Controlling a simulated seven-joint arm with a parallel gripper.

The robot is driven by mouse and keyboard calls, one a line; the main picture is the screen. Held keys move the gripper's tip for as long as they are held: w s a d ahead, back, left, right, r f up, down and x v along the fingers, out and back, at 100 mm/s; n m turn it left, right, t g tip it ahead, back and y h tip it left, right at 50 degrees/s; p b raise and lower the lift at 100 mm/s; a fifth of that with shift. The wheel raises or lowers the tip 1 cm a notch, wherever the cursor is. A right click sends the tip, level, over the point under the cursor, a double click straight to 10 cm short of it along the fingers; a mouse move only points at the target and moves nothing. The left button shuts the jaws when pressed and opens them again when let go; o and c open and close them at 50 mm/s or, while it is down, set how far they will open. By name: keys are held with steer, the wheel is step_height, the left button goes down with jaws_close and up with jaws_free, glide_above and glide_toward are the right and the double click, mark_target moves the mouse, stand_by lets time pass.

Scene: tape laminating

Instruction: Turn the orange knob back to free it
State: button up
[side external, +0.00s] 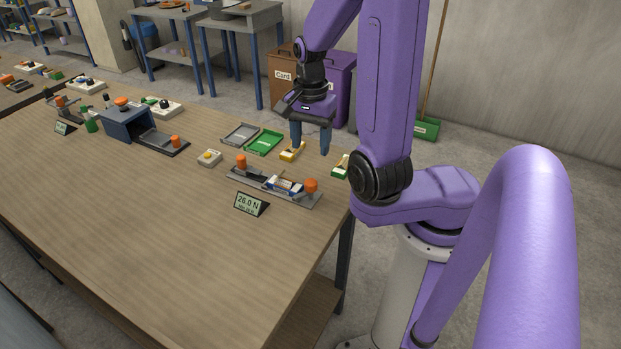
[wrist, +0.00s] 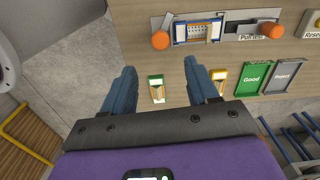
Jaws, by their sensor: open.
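Two orange knobs stand at the ends of a grey pull-test fixture (side external: 255,179) near the table's right side. One knob (side external: 311,185) is at the right end in the side view and at the left in the wrist view (wrist: 160,40). The other knob (side external: 241,160) is at the opposite end, at the right in the wrist view (wrist: 272,31). A blue-and-white piece (side external: 284,187) lies in the fixture beside the first knob. My gripper (side external: 311,148) is open and empty above the table behind the fixture, apart from both knobs. Its fingers point down.
A green-and-white item (side external: 340,166) and a yellow item (side external: 292,152) lie behind the fixture. Green (side external: 264,142) and grey (side external: 240,134) trays are beside them. A display (side external: 250,203) reading 26.0 N stands in front. The front table is clear.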

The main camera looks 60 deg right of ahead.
mark_target(311, 182)
step_height(311, 182, down, 11)
steer(key=shift+f, duration=0.15)
stand_by(0.5)
steer(key=shift+c, duration=0.2)
steer(key=c, duration=1)
